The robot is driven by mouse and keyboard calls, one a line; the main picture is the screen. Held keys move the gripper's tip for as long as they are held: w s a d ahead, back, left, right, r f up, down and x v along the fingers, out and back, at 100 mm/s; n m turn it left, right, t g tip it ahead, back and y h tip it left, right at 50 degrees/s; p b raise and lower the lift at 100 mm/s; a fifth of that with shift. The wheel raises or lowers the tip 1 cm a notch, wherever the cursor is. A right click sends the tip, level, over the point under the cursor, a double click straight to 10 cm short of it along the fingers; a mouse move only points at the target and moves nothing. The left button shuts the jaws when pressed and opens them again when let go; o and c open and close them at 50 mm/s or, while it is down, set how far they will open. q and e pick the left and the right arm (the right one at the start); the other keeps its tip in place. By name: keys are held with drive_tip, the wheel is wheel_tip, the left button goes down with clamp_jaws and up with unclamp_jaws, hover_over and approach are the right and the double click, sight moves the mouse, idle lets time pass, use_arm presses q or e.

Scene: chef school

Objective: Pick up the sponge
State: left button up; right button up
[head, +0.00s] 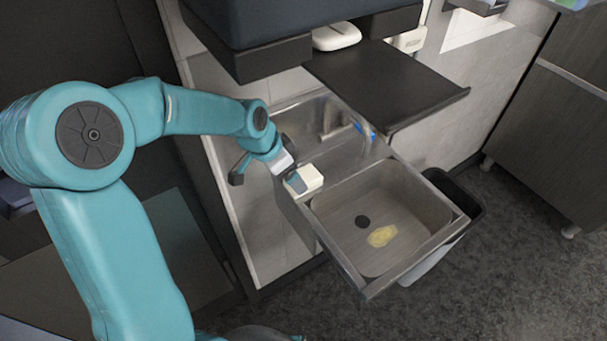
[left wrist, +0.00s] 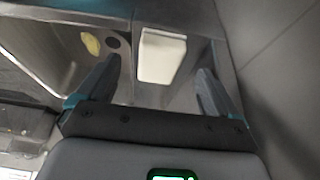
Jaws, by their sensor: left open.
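A pale cream block (head: 307,179), which looks like the sponge, lies on the left rim of the metal sink (head: 440,237). My left gripper (head: 268,178) is open at that rim, right beside the block. In the left wrist view the block (left wrist: 162,57) shows between the two spread fingers of the gripper (left wrist: 160,72), nearer the left finger, with a gap on each side. I cannot tell how far beyond the fingertips it lies. A lumpy yellow piece (head: 382,236) lies in the basin by the dark drain (head: 362,221); it also shows in the left wrist view (left wrist: 91,43). My right gripper is not in view.
A faucet (head: 345,128) stands at the back of the sink. A dark shelf (head: 385,85) juts out above it, and a dark cabinet (head: 290,30) hangs above left. A black-lined bin (head: 465,195) stands right of the sink. The floor at the lower right is clear.

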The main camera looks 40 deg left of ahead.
sight(303, 177)
use_arm(q)
drive_tip(key=shift+w+d, duration=0.25)
drive_tip(key=shift+w, duration=0.45)
drive_tip(key=x, duration=0.5)
drive_tip(key=shift+w, duration=0.2)
drive_tip(key=c, duration=1.1)
drive_tip(key=shift+c, duration=0.2)
drive_tip(key=shift+d+r, duration=0.1)
drive_tip(key=shift+r, duration=0.05)
drive_tip(key=shift+d+r, duration=0.1)
drive_tip(key=shift+r, duration=0.25)
wheel_tip(303, 177, up, 6)
drive_tip(key=shift+f, duration=0.1)
drive_tip(key=s+d+b, duration=0.2)
drive_tip(key=s+d, duration=0.2)
drive_tip(key=d, duration=0.5)
drive_tip(key=s+d+b, duration=0.2)
drive_tip(key=s+d, duration=0.1)
drive_tip(key=d, duration=0.6)
drive_tip(key=shift+s+b, duration=0.3)
drive_tip(key=shift+s, duration=0.05)
drive_tip(key=shift+d, duration=0.1)
